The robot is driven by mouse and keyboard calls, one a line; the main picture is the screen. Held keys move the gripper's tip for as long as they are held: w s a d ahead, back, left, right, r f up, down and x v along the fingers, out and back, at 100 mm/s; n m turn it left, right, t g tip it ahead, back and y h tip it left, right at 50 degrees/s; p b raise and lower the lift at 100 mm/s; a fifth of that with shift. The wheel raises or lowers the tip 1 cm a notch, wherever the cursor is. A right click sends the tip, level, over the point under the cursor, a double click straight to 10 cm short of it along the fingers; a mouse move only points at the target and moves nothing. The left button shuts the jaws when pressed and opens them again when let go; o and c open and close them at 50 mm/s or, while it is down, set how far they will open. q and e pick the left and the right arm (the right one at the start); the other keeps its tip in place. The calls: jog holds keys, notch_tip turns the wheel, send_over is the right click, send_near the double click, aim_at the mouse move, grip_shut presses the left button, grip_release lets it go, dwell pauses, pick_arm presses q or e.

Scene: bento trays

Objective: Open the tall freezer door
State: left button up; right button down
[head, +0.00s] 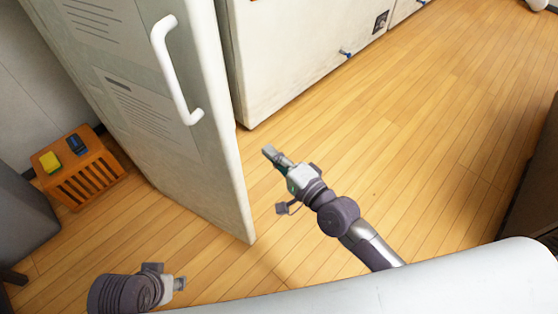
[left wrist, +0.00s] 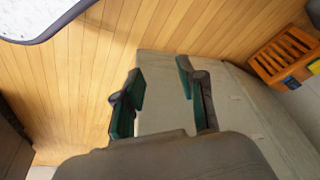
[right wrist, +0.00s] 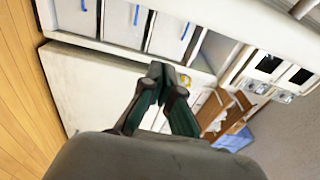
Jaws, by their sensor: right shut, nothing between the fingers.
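The tall freezer door (head: 150,110) is a pale panel with printed sheets on it and a white bar handle (head: 178,75) near its free edge. It stands out roughly square to the white cabinet fronts, its narrow edge towards me. What lies behind it is hidden. My right gripper (head: 268,151) is right of the door edge, apart from it, shut and empty; its fingertips meet in the right wrist view (right wrist: 165,72). My left gripper (head: 181,283) is low, in front of the door, away from the handle. Its fingers are apart and empty in the left wrist view (left wrist: 160,85).
White cabinets (head: 295,60) with blue handles stand behind and right of the door. An orange slatted stool (head: 85,180) with a yellow and a blue item on it is at the left, beside a grey block (head: 22,215). Wooden floor (head: 430,130) at the right is clear.

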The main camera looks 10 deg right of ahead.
pick_arm(q)
jog(key=shift+s+r, duration=0.2)
jog(key=shift+r, duration=0.4)
pick_arm(e)
jog(key=shift+w+a, duration=0.2)
jog(key=shift+a, duration=0.65)
jog(key=shift+w+a, duration=0.25)
jog(key=shift+a, duration=0.65)
jog(key=shift+w+a, duration=0.2)
jog(key=shift+a, duration=0.65)
pick_arm(q)
jog(key=shift+r, duration=0.1)
